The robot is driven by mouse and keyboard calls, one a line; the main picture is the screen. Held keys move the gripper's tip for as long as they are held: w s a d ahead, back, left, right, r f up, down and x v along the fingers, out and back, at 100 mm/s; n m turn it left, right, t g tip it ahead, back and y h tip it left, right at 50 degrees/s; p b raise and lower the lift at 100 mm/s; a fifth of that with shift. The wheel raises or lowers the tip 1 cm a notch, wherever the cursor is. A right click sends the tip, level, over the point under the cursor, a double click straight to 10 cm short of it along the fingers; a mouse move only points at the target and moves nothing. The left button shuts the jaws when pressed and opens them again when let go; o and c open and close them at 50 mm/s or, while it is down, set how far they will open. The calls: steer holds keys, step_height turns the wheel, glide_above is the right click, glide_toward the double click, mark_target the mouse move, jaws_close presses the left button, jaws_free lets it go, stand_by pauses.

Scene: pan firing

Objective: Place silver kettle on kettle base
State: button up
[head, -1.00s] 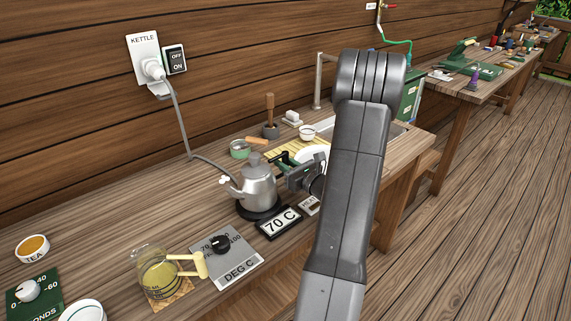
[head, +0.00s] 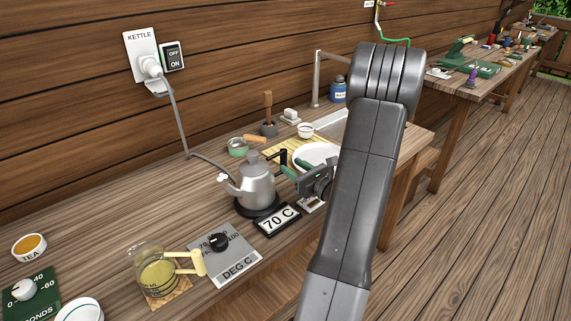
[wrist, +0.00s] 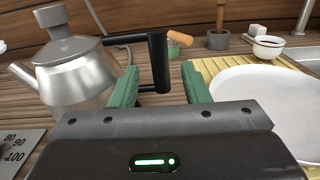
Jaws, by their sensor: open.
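The silver kettle (head: 258,184), with a grey lid and a black handle, stands upright on the round black kettle base (head: 246,211). The 70 C display (head: 278,219) is in front of it. My gripper (head: 296,168) is to the right of the kettle, on its handle side. In the wrist view the kettle (wrist: 75,75) is at the left. Its black handle (wrist: 160,62) shows ahead of and between the green fingers of my gripper (wrist: 160,85). The fingers are apart and hold nothing. The kettle's underside is hidden in the wrist view.
A white plate (wrist: 265,105) on a yellow slatted mat (wrist: 215,67) is close to the right finger. A dial panel (head: 224,254) and a glass pitcher (head: 155,272) stand at the front left. A mortar (head: 269,129) and a small white bowl (head: 305,130) are behind.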

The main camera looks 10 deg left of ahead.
steer(key=v, duration=0.7)
steer(key=shift+s+b, duration=0.1)
steer(key=shift+b, duration=0.2)
